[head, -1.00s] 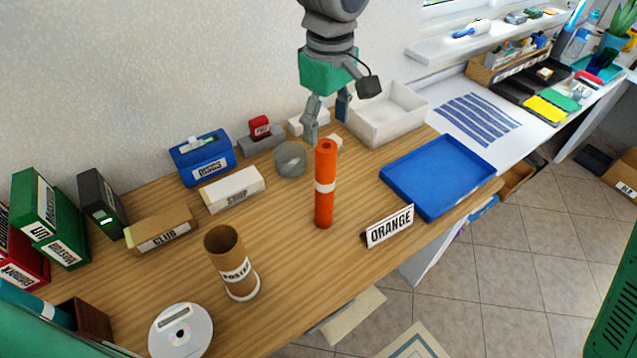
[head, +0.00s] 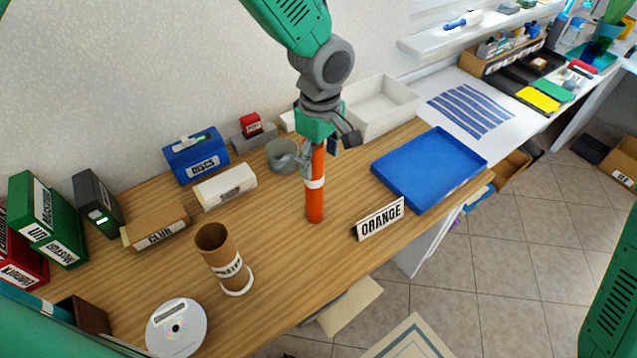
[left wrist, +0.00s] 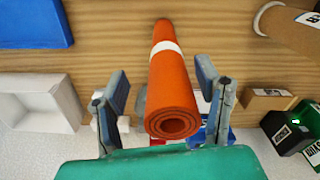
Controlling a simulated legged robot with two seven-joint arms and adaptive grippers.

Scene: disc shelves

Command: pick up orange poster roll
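The orange poster roll (head: 315,200) stands upright on the wooden desk (head: 285,240), with a white band around its upper middle. It also shows in the left wrist view (left wrist: 172,85), where its rolled top end faces the camera. My left gripper (head: 318,165) is at the upper part of the roll. In the left wrist view its fingers (left wrist: 165,92) are spread on either side of the roll, with a visible gap at each side. It holds nothing. My right gripper is not in view.
An ORANGE sign (head: 380,219) and a blue tray (head: 432,170) are right of the roll. A brown poster tube (head: 222,262) stands front left. A grey round cup (head: 283,155) and a white box (head: 225,186) are close behind. A white bin (head: 385,105) stands at the back.

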